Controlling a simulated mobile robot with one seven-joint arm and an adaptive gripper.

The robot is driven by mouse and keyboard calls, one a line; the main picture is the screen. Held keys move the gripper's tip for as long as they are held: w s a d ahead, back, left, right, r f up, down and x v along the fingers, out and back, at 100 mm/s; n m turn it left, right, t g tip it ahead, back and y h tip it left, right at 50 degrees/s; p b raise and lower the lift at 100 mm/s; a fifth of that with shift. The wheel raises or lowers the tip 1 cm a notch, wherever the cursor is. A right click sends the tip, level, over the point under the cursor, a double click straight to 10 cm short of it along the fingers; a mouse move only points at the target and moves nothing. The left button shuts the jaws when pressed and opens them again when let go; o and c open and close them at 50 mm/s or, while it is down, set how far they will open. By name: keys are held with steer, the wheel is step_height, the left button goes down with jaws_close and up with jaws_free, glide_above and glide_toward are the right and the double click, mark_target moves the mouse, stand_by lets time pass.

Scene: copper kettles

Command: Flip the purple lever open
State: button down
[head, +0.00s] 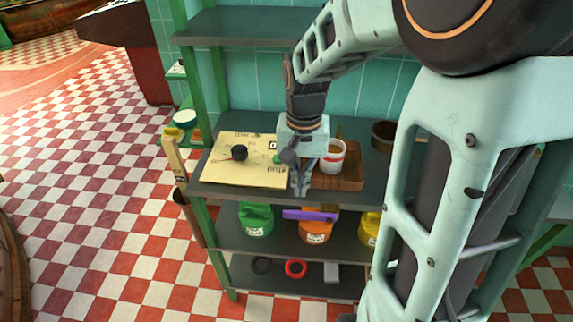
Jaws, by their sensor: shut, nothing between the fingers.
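The purple lever (309,215) shows on the middle shelf, below the upper shelf's front edge. It lies roughly level, across the upper part of an orange container (314,230). My gripper (300,192) is shut and empty. It points down at the front edge of the upper shelf, above and slightly left of the lever in the picture. It appears apart from the lever, though the depth gap is hard to tell. How the lever is joined to the container is too small to see.
A green container (256,219) and a yellow container (369,229) flank the orange one. The upper shelf (205,180) holds a paper sheet (230,169) with a black knob, and a wooden tray (350,178) with a white-and-red cup (332,157). A red ring (295,268) lies on the bottom shelf.

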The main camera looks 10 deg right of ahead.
mark_target(299, 212)
step_height(299, 212, down, 7)
steer(key=shift+b, duration=0.3)
stand_by(0.4)
steer(key=shift+a+f+h+b, duration=0.1)
steer(key=shift+f+h+b, duration=0.15)
steer(key=shift+b, duration=0.2)
